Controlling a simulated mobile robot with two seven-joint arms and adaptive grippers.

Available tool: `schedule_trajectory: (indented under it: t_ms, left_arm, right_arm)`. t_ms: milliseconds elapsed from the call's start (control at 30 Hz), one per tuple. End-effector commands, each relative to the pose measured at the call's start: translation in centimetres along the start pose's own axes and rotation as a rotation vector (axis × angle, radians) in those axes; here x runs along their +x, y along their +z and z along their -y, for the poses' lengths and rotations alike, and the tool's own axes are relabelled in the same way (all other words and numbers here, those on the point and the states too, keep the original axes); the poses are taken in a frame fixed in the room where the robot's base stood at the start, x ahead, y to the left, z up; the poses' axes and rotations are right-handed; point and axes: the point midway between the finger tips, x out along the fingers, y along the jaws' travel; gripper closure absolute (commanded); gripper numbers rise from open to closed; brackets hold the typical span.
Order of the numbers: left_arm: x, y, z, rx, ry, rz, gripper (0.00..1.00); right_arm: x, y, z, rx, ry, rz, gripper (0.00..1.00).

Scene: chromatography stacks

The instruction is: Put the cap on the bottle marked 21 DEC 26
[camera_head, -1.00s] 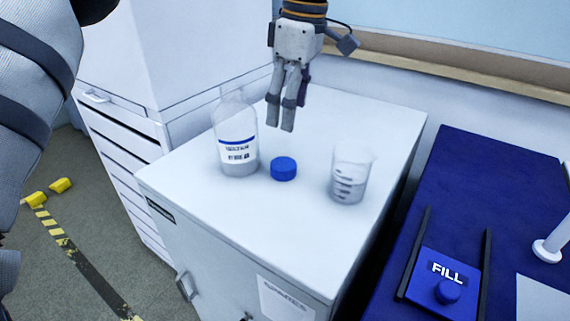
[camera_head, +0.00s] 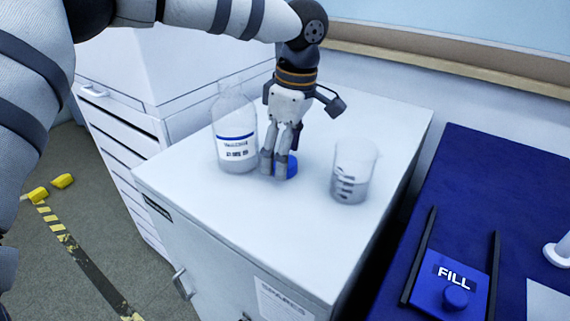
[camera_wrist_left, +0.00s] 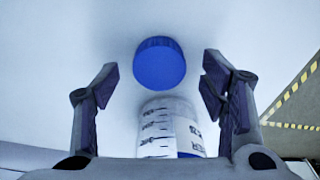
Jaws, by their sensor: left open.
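The clear bottle (camera_head: 233,110) stands upright and uncapped on the white cabinet top, with a blue-striped label too blurred to read. The blue cap (camera_head: 292,167) lies on the cabinet top to its right, partly hidden by my left gripper (camera_head: 274,173). In the left wrist view the cap (camera_wrist_left: 160,63) sits between the spread fingers of my left gripper (camera_wrist_left: 160,80), with gaps on both sides. My right gripper is not in view.
A graduated beaker (camera_head: 354,172) stands right of the cap. A blue bench (camera_head: 480,190) with a FILL button (camera_head: 456,297) is at the right, beyond a gap. A drawer unit (camera_head: 120,130) stands behind left. The cabinet's front top (camera_head: 250,225) is clear.

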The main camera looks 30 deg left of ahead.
Motion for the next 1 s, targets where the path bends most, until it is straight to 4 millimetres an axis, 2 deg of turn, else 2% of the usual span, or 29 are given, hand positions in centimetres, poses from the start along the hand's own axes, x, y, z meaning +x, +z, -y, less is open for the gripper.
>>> schedule_trajectory:
  t_ms: [33, 100, 467, 633, 767, 800, 1000]
  left_arm:
    - [1.19, 0.07, -0.02, 0.001, -0.008, 0.0, 0.34]
    - [1.58, 0.04, -0.06, 0.001, -0.004, 0.0, 0.34]
    - [1.39, 0.0, -0.06, 0.0, 0.002, 0.0, 0.34]
    - [1.4, 0.0, -0.06, 0.0, 0.001, 0.0, 0.73]
    - [1.41, 0.0, -0.06, 0.0, 0.001, 0.0, 0.75]
    - [1.42, 0.01, -0.06, 0.0, 0.001, 0.0, 0.79]
    - [1.29, -0.01, -0.07, 0.0, 0.001, 0.0, 0.79]
  right_arm:
    - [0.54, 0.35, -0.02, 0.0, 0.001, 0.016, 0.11]
    - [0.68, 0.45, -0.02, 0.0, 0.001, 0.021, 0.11]
    - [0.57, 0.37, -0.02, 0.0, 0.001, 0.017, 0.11]
    - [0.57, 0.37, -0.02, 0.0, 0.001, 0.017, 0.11]
    - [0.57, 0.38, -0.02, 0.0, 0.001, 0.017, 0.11]
    - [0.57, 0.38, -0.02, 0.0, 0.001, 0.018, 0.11]
    - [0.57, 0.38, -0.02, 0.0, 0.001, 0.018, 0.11]
